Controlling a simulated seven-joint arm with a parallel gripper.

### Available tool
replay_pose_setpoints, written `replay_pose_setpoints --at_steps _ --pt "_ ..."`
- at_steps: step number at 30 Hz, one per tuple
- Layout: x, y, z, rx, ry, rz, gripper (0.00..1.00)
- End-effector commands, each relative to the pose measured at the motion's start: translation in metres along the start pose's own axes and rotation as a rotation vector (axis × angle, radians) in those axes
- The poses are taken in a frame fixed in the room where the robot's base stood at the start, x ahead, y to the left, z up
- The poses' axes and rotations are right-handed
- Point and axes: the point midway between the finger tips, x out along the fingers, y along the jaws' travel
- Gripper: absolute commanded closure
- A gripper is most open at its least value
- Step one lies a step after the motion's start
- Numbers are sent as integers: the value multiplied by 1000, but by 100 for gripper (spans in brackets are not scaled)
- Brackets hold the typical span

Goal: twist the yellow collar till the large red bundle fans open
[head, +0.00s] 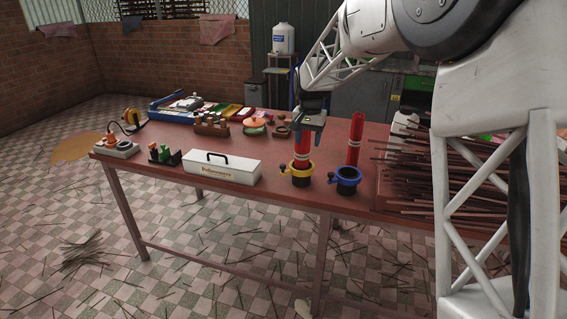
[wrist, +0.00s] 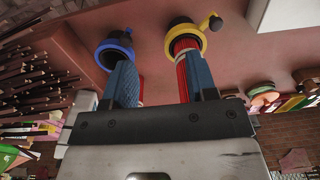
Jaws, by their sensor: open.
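The yellow collar (head: 300,181) sits on a dark round base near the table's front edge, with a black knob on its left in the head view. A red bundle (head: 302,150) with pale bands stands upright in it. In the wrist view, the yellow collar (wrist: 174,38) is at top right, and its red bundle (wrist: 185,46) is partly hidden behind the right finger. My gripper (head: 309,124) is above the yellow collar, near the bundle's top. In the wrist view my gripper (wrist: 160,72) has its fingers apart; I cannot tell whether either touches the bundle.
A blue collar (head: 346,186) with another red bundle (head: 355,140) stands close on the right. A white box (head: 222,170) lies on the left. Many dark sticks (head: 425,180) jut from a tray at right. The table front (head: 275,194) between box and collars is narrow but clear.

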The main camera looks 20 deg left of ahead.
Motion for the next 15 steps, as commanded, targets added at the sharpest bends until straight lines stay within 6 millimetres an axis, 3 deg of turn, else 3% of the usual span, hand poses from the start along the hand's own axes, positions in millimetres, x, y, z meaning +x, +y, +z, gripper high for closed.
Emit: replay_pose_setpoints --at_steps 6,15 --pt "33 -50 -22 -4 -17 7 48" --pt "63 -94 -40 -5 -27 13 48"
